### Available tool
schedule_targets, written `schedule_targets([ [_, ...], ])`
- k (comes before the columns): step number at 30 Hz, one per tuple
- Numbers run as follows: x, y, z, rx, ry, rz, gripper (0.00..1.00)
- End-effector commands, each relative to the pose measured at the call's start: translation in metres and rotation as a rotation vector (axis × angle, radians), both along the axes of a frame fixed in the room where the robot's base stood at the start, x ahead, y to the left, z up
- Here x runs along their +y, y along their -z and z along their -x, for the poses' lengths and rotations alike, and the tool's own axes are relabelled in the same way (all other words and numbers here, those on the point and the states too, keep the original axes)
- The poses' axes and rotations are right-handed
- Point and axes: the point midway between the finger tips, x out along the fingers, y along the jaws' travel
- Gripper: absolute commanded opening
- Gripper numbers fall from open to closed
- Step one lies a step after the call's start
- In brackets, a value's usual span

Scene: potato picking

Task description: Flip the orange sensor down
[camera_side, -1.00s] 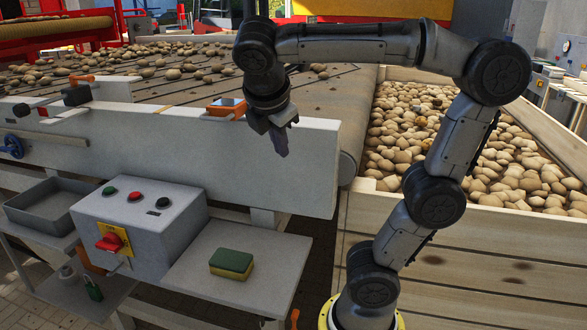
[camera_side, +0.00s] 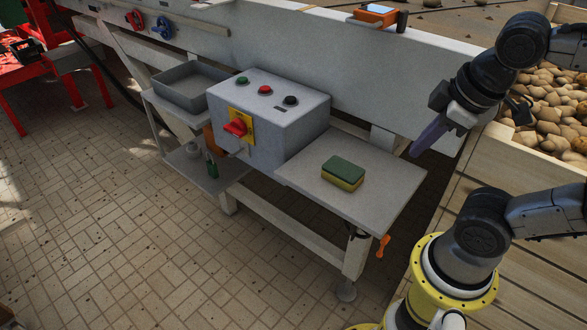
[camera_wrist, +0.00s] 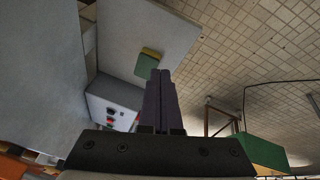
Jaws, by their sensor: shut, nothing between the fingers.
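The orange sensor (camera_side: 376,14) sits on the top edge of the white conveyor side wall, at the top of the side view. It has an orange body and a glossy bluish face turned upward; a small dark part stands at its right end. My gripper (camera_side: 417,150) is well below and to the right of it, in front of the wall's right part and apart from it. Its purple fingers are shut, empty and tilted down to the left. In the wrist view the fingers (camera_wrist: 160,78) are together. I cannot make out the sensor there.
A green and yellow sponge (camera_side: 343,173) lies on a grey shelf (camera_side: 310,160) left of my gripper. A grey control box (camera_side: 262,120) with buttons and a red switch stands beside the shelf. A grey tray (camera_side: 190,88) is farther left. A wooden potato crate (camera_side: 520,160) is at right.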

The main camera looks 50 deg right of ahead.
Motion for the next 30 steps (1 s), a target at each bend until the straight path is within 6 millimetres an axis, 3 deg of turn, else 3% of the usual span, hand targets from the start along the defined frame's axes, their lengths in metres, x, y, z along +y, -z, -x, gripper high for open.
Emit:
schedule_targets([
  [4,0.017,0.011,-0.011,-0.092,0.186,-0.167,0.0],
  [11,0.019,0.008,-0.017,-0.125,0.257,-0.215,0.4],
  [14,0.019,0.008,-0.018,-0.126,0.221,-0.197,0.42],
  [20,0.028,-0.006,-0.04,-0.233,-0.056,-0.117,0.42],
  [30,0.049,-0.064,-0.097,-0.625,-0.52,0.14,0.42],
])
